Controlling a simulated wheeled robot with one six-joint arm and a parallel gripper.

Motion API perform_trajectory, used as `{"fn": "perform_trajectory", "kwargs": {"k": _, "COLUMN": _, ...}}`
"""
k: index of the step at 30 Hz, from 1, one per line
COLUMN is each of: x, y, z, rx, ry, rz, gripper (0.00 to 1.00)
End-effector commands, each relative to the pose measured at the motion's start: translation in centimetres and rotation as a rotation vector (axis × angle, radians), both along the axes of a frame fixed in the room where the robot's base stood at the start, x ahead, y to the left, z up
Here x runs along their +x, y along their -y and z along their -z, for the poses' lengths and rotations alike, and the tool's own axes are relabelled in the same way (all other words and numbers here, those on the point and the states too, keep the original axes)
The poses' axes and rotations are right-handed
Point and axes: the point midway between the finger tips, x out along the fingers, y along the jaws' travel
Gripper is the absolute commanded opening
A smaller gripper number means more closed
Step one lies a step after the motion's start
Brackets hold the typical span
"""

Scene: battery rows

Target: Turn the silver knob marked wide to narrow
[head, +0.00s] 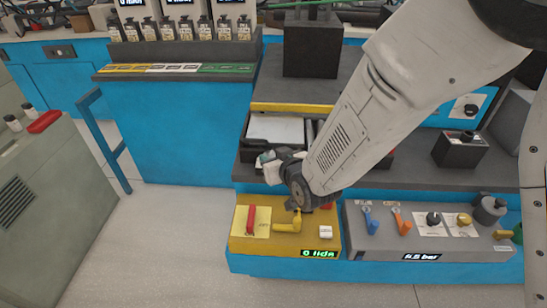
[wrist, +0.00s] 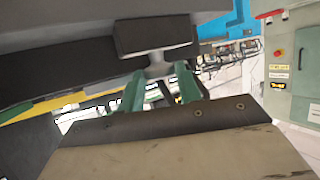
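My gripper (wrist: 160,76) has two green fingers set apart, in the wrist view. A small silver-grey piece (wrist: 158,64) under a black block (wrist: 156,37) shows just beyond and between the fingertips. I cannot tell whether it is the silver knob or whether the fingers touch it. No "wide" or "narrow" lettering is legible. In the head view my gripper (head: 270,162) is beside the front of a dark tray with a white sheet (head: 275,128), and my wrist hides what lies behind it.
A yellow box (head: 240,238) with a red lever and a grey panel (head: 370,240) with several knobs and levers sit below my gripper. A black box with a knob (head: 460,150) stands to the right. Open floor (head: 160,230) lies at the left.

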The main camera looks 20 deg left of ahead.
Motion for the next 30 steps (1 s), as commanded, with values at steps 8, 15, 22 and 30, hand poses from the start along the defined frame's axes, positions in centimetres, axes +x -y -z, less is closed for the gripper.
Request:
{"fn": "perform_trajectory", "kwargs": {"k": 8, "x": -0.1, "y": -0.1, "z": 0.0, "rx": 0.0, "ry": 0.0, "rz": 0.029, "gripper": 0.11}}
{"fn": "perform_trajectory", "kwargs": {"k": 15, "x": -0.4, "y": -0.4, "z": 0.0, "rx": 0.001, "ry": -0.001, "rz": 0.157, "gripper": 0.11}}
{"fn": "perform_trajectory", "kwargs": {"k": 22, "x": -0.6, "y": -0.8, "z": 0.0, "rx": 0.0, "ry": 0.0, "rz": 0.335, "gripper": 0.11}}
{"fn": "perform_trajectory", "kwargs": {"k": 30, "x": -0.7, "y": -1.2, "z": 0.0, "rx": 0.0, "ry": 0.0, "rz": 0.521, "gripper": 0.11}}
